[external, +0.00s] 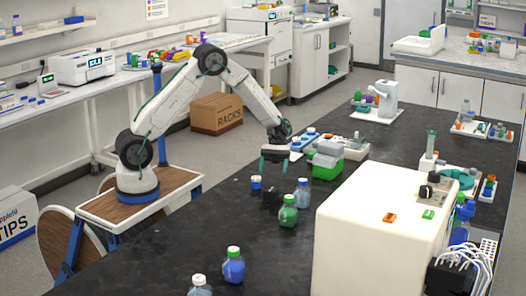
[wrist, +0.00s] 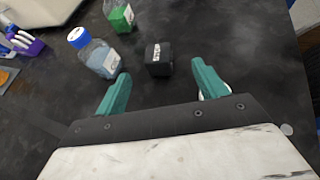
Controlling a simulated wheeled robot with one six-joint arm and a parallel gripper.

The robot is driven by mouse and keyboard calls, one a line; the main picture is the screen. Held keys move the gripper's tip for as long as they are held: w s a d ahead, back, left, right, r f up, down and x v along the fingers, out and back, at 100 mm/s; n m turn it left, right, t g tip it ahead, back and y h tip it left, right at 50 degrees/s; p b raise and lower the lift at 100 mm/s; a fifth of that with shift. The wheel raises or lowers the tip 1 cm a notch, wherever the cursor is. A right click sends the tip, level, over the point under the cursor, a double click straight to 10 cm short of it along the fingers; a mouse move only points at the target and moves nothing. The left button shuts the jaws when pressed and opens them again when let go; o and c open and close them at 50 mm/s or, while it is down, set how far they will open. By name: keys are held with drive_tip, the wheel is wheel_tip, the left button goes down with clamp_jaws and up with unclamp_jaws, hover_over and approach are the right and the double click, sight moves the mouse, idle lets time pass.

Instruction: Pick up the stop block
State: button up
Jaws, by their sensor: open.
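The stop block is a small black cube (wrist: 159,60) with white lettering on its edge, on the dark bench top. In the wrist view it lies ahead of my gripper (wrist: 160,76), between the lines of the two green fingers and beyond their tips. The fingers are spread apart with nothing between them. In the external view my gripper (external: 274,158) hangs above the bench, and the block (external: 271,196) shows faintly, dark on dark, below it.
A clear bottle with a blue cap (wrist: 96,55) stands close left of the block in the wrist view, with a green bottle (wrist: 119,16) behind. A green-based box (external: 325,164) and a large cream machine (external: 375,240) are nearby. Bench right of the block is mostly clear.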

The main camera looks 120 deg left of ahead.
sight(271, 189)
drive_tip(key=shift+a+f, duration=0.2)
drive_tip(key=shift+f, duration=0.15)
drive_tip(key=shift+w+d+f, duration=0.1)
drive_tip(key=shift+d+f, duration=0.1)
drive_tip(key=shift+d, duration=0.1)
drive_tip(key=x, duration=0.6)
drive_tip(key=shift+w+d+r, duration=0.1)
drive_tip(key=shift+w+d, duration=0.25)
drive_tip(key=shift+d, duration=0.1)
drive_tip(key=c, duration=1.3)
